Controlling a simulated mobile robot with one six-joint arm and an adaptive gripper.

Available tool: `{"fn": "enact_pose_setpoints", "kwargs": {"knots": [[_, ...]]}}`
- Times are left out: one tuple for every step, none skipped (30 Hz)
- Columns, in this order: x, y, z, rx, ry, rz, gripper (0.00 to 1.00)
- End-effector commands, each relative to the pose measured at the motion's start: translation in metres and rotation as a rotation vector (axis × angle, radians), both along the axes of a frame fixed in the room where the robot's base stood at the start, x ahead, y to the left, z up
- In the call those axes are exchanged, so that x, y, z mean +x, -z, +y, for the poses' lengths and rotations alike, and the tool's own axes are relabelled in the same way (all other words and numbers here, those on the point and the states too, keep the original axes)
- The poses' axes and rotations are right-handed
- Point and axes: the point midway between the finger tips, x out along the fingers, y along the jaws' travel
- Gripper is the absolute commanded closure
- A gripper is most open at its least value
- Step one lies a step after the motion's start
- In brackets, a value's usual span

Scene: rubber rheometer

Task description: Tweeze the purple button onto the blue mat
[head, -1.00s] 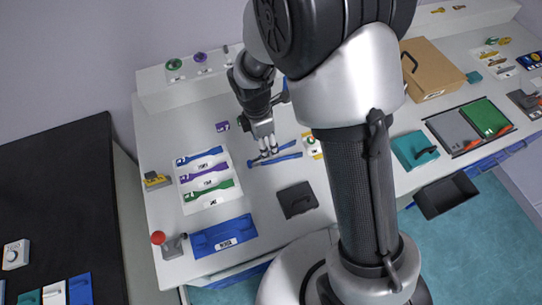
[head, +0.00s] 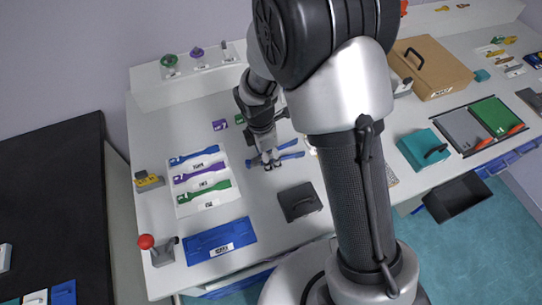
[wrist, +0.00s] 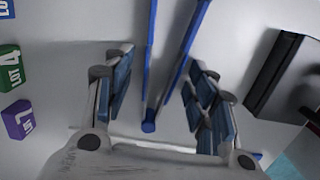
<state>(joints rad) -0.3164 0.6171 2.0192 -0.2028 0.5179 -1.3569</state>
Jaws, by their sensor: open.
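The purple button may be the round purple piece (head: 197,53) on the raised back ledge; a small purple labelled block (head: 219,125) lies on the table and shows in the wrist view (wrist: 18,119). Blue tweezers (head: 289,155) lie on the table, their two arms spread. My gripper (head: 267,160) is low over them, pointing down. In the wrist view, the tweezers (wrist: 149,75) lie between the open fingers of my gripper (wrist: 160,100), apart from both pads. A flat blue mat (head: 200,247) with a white label lies at the front left.
A white tray (head: 209,206) with blue, purple and green strips lies left of my gripper. A dark grey box (head: 298,201) is close at the front right. A red-knobbed device (head: 160,250) stands at the front left corner. A green block (wrist: 10,69) lies beside the purple block.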

Motion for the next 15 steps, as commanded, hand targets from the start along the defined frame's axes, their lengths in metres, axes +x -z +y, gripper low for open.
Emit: {"fn": "enact_pose_setpoints", "kwargs": {"knots": [[0.0, -0.0002, 0.0, 0.0, 0.0, 0.0, 0.5], [0.0001, -0.0002, 0.0, 0.0, 0.0, 0.0, 0.52], [0.0001, -0.0002, 0.0, 0.0, 0.0, 0.0, 0.54], [0.0001, -0.0002, 0.0, 0.0, 0.0, 0.0, 0.56], [0.0001, -0.0002, 0.0001, 0.0, 0.0, 0.0, 0.58], [0.0001, -0.0002, 0.0001, 0.0, 0.0, 0.0, 0.61], [0.0001, -0.0002, 0.0001, 0.0, 0.0, 0.0, 0.63], [0.0001, -0.0002, 0.0001, 0.0, 0.0, 0.0, 0.65], [0.0001, -0.0002, 0.0001, 0.0, 0.0, 0.0, 0.68], [0.0001, -0.0002, 0.0001, 0.0, 0.0, 0.0, 0.7], [0.0001, -0.0002, 0.0001, 0.0, 0.0, 0.0, 0.72], [0.0001, -0.0002, 0.0001, 0.0, 0.0, 0.0, 0.74], [0.0001, -0.0002, 0.0001, 0.0, 0.0, 0.0, 0.76], [0.0001, -0.0002, 0.0001, 0.0, 0.0, 0.0, 0.78], [0.0001, -0.0001, 0.0001, 0.0, 0.0, 0.0, 0.78]]}}
